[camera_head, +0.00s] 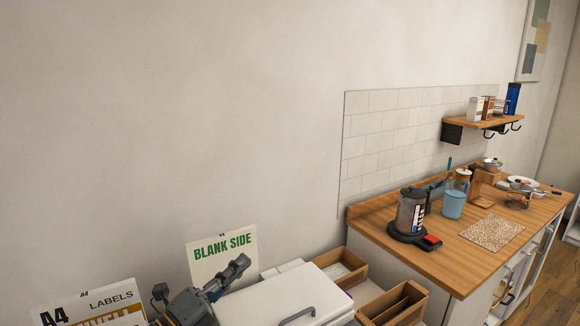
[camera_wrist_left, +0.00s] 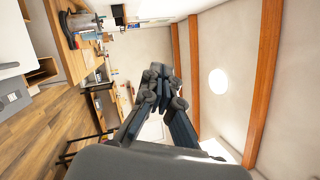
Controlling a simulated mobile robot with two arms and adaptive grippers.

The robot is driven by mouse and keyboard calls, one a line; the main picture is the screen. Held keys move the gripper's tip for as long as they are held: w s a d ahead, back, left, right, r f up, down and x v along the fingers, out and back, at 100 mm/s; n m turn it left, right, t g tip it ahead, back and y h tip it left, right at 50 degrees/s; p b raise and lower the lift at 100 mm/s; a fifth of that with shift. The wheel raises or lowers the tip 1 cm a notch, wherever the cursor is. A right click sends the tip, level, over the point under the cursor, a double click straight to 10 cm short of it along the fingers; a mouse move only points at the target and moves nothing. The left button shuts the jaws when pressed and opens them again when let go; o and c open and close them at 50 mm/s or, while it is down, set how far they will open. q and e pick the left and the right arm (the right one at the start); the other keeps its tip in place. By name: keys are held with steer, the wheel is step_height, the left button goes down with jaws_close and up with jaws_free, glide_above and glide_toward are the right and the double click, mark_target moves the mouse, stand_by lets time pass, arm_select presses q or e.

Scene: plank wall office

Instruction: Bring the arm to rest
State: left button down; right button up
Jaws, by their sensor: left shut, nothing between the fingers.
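My left gripper (camera_head: 240,265) is dark grey and shows at the bottom of the head view. It is in front of the sign reading BLANK SIDE and beside the white machine lid. In the left wrist view its fingers (camera_wrist_left: 158,76) are together with nothing between them. That view is turned sideways, and only open room, wall and ceiling lie behind the fingers. My right gripper is not in view.
A white lidded machine (camera_head: 285,302) stands to the right of the gripper, with wooden trays (camera_head: 398,302) beyond it. Behind are the BLANK SIDE sign (camera_head: 222,255) and an A4 labels sign (camera_head: 95,305). A wooden counter (camera_head: 455,258) with kitchen items is at right.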

arm_select(q)
steer(key=s+a+f+n+g+y, duration=0.1)
steer(key=s+a+f+n+y, duration=0.3)
steer(key=f+n+y, duration=0.5)
steer(key=s+a+f+n+y, duration=0.2)
steer(key=a+f+n+y, duration=0.4)
steer(key=n, duration=0.5)
steer(key=s+f+n+g+h, duration=0.1)
steer(key=s+f+n+g, duration=0.3)
steer(key=s+f+g, duration=0.55)
steer(key=s+f+n+g, duration=0.2)
steer(key=s+f+n, duration=0.35)
steer(key=s, duration=0.95)
step_height(320, 180, down, 30)
steer(key=m+g+b, duration=0.2)
steer(key=b, duration=0.3)
steer(key=s+a+f+b, duration=0.1)
steer(key=s+f+b, duration=0.1)
steer(key=s+f, duration=0.7)
steer(key=s+a+f+b, duration=0.2)
steer(key=s+f+b, duration=0.1)
steer(key=s+f, duration=0.6)
step_height(320, 180, down, 4)
steer(key=shift+a+f+g, duration=0.15)
steer(key=shift+a+g, duration=0.15)
steer(key=shift+g, duration=0.05)
